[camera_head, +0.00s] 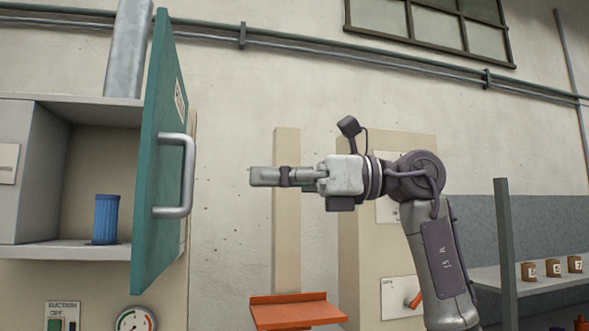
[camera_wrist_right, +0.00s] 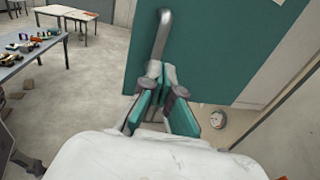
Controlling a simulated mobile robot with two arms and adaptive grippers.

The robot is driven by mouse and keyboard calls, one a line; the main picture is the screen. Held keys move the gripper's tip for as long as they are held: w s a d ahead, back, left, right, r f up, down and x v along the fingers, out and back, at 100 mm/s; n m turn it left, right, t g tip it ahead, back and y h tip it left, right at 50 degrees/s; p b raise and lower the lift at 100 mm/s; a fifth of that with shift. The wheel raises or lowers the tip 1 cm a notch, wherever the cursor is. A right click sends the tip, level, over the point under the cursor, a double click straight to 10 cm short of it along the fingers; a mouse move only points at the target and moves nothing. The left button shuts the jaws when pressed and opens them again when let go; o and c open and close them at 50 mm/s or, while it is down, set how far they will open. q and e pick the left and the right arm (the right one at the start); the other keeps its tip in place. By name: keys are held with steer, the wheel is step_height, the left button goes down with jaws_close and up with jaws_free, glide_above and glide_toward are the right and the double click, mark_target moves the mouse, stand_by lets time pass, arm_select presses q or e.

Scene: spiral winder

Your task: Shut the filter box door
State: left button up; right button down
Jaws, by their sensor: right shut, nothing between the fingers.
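The filter box (camera_head: 60,251) is a pale cabinet at the left of the head view. Its teal door (camera_head: 155,225) stands wide open, sticking out from the box's right side. A grey bar handle (camera_head: 188,175) is on the door's right-hand face. A blue ribbed filter (camera_head: 106,219) stands upright inside the box. My right gripper (camera_head: 252,177) is shut and empty, pointing left at handle height, apart from the handle in the picture. In the wrist view, the right gripper's fingers (camera_wrist_right: 164,72) lie in front of the door (camera_wrist_right: 225,50), in line with the handle (camera_wrist_right: 161,35). My left gripper is not in view.
An orange tray-like shelf (camera_head: 296,311) is below my right arm.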

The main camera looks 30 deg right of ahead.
mark_target(183, 164)
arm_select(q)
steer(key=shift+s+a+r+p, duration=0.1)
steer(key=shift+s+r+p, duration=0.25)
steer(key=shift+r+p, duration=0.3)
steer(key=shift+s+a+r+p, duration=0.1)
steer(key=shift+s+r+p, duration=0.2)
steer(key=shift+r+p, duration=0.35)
arm_select(e)
steer(key=x, duration=0.7)
steer(key=shift+a, duration=0.25)
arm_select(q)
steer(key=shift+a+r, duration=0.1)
